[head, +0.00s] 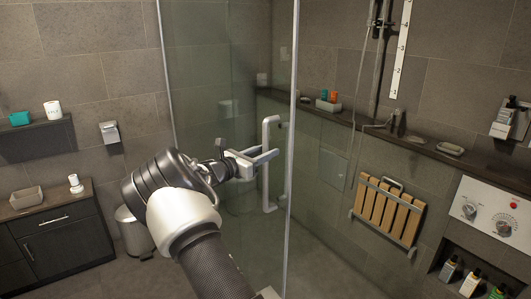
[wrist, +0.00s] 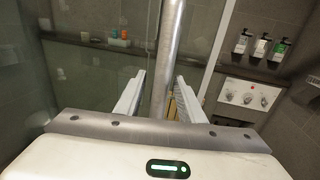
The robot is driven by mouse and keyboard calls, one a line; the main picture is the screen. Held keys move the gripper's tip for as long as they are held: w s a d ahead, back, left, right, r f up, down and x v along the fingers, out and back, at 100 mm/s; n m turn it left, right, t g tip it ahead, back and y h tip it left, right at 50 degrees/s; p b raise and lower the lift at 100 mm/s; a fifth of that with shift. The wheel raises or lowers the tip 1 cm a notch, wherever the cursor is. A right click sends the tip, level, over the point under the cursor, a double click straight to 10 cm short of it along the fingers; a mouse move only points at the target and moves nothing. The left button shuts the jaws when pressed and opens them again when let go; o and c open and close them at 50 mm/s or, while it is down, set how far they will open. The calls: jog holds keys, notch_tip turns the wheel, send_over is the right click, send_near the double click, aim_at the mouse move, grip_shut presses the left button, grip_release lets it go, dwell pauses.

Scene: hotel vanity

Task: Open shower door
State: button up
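The shower door (head: 225,80) is a tall clear glass panel with a metal strip along its right edge. Its handle (head: 266,190) is an upright metal bar near that edge. My gripper (head: 262,157) is at the upper half of the handle, with its fingers spread. In the wrist view an upright metal bar (wrist: 168,50), which looks like the handle, stands between the two open fingers (wrist: 160,95). A gap shows on each side of the bar, so the fingers do not appear closed on it. I cannot tell whether the door is fully shut.
A stone ledge (head: 420,146) with toiletries runs along the right wall. A slatted wooden seat (head: 388,212) and a control panel (head: 490,212) are below it. A dark cabinet (head: 60,235) and a bin (head: 133,230) stand at left.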

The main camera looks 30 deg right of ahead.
jog(key=b+v, duration=0.1)
jog(key=v, duration=1.6)
jog(key=shift+a, duration=0.25)
jog(key=shift+r, duration=0.1)
